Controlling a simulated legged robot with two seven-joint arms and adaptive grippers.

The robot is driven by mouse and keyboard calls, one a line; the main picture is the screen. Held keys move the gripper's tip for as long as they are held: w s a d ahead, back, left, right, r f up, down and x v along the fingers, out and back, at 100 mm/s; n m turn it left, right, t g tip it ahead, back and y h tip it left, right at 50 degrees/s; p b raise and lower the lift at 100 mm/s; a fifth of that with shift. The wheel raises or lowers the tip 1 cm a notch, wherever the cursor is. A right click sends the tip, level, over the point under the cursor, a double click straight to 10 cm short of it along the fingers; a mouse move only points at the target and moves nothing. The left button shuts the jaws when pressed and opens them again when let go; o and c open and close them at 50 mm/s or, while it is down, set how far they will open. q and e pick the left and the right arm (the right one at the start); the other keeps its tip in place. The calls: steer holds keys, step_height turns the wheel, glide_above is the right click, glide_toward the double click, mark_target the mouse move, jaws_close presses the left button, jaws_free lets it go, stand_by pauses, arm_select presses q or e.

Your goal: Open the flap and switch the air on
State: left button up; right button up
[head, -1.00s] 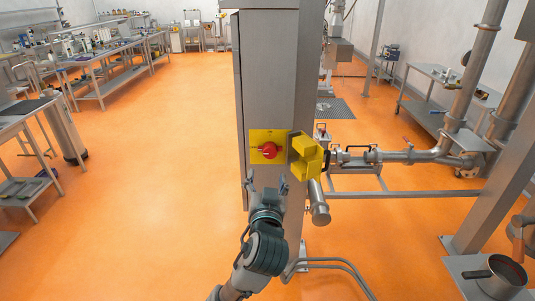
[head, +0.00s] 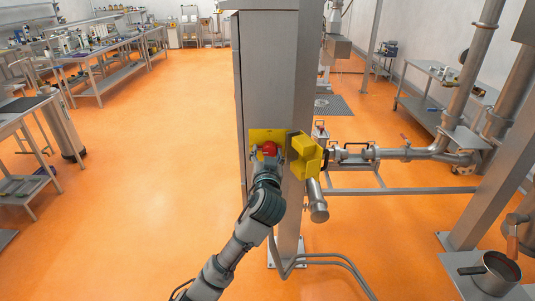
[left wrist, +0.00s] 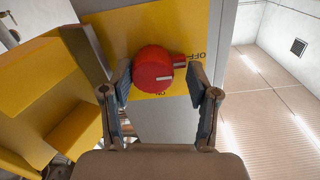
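The red rotary switch (head: 268,148) sits on a yellow plate (head: 257,134) on the grey column. My left gripper (head: 267,158) is at the switch. In the left wrist view its fingers (left wrist: 160,95) are apart, one on each side of the knob's lower part, with gaps visible. My right gripper is not in view.
The grey column (head: 270,70) stands in front of me. Steel pipes (head: 400,153) run to its right, and a pot (head: 492,272) stands at the lower right. Workbenches (head: 110,70) are at the left. The orange floor to the left of the column is clear.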

arm_select(q)
steer(key=shift+d, duration=0.3)
steer(key=c, duration=0.8)
steer(key=shift+o, duration=0.2)
steer(key=shift+s+d+r, duration=0.1)
steer(key=shift+d, duration=0.15)
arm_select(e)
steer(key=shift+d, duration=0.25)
arm_select(q)
steer(key=shift+a, duration=0.2)
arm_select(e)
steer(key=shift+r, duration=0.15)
